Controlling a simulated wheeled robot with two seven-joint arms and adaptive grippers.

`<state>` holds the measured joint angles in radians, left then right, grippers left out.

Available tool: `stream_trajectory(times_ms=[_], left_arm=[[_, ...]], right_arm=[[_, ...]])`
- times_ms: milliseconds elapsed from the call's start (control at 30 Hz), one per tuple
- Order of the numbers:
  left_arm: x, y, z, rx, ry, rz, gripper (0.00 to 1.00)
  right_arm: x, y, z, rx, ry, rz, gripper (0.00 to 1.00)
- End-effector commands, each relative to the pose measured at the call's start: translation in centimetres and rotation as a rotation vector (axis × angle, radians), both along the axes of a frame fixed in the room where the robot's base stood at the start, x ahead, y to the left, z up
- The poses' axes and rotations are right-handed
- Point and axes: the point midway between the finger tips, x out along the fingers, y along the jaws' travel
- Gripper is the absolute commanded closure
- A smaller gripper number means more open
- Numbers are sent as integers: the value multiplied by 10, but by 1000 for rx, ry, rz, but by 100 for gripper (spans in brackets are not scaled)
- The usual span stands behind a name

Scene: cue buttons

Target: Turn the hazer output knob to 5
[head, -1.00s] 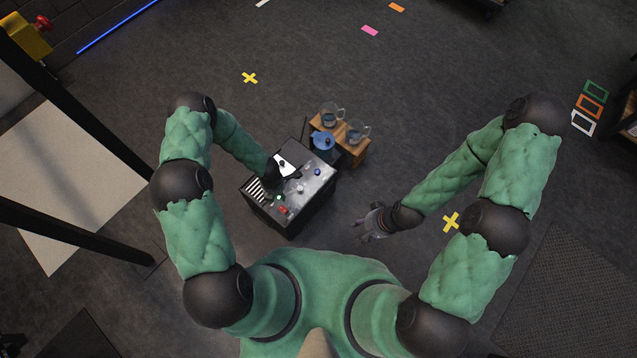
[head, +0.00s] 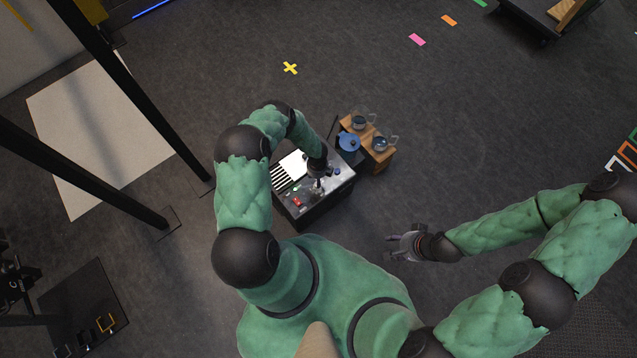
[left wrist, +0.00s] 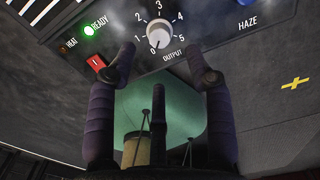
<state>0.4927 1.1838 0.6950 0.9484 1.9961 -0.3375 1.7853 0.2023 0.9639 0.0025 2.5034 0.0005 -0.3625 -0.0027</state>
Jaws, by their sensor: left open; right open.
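The hazer output knob (left wrist: 159,33) is a white round knob on the dark panel, ringed by numbers from 0 to 5. In the left wrist view its mark appears to point down toward 0, but this is small. My left gripper (left wrist: 161,62) is open, its two dark fingers spread below the knob and apart from it. In the head view my left gripper (head: 318,172) is over the control box (head: 312,204) and hides part of its top. My right gripper (head: 398,245) is open and empty over the floor, right of the box.
A lit green READY light (left wrist: 88,30), an unlit HEAT light and a red switch (left wrist: 96,62) sit left of the knob. A blue button (left wrist: 246,2) is to the right. A wooden stand (head: 378,160) with a blue pot (head: 348,142) and glass jugs stands behind the box.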

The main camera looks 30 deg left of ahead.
Motion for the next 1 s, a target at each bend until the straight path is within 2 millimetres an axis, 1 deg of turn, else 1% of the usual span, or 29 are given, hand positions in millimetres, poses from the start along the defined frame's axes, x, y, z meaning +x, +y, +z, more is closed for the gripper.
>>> stream_trajectory(times_ms=[33,100,200,333,500,800,867,900,967,1000], left_arm=[[-1,-1,-15,-1,2,0,48],[-1,0,-27,-1,1,1,48],[-1,0,-42,0,1,-1,48],[-1,0,-56,0,1,-1,48],[0,1,-64,1,0,-1,48],[0,0,-65,1,0,-2,48],[0,0,-65,1,0,-2,65],[0,0,-65,1,0,-3,76],[0,0,-65,1,0,-3,93],[0,0,-65,1,0,-3,100]], right_arm=[[0,0,-8,0,0,0,52],[0,0,-14,0,0,0,52],[0,0,-20,0,0,0,52],[0,0,-26,0,0,0,52],[0,0,-30,0,0,0,52],[0,0,-29,0,0,0,52],[0,0,-29,0,0,0,52],[0,0,-29,0,0,0,52],[0,0,-29,0,0,0,52],[0,0,-29,0,0,0,52]])
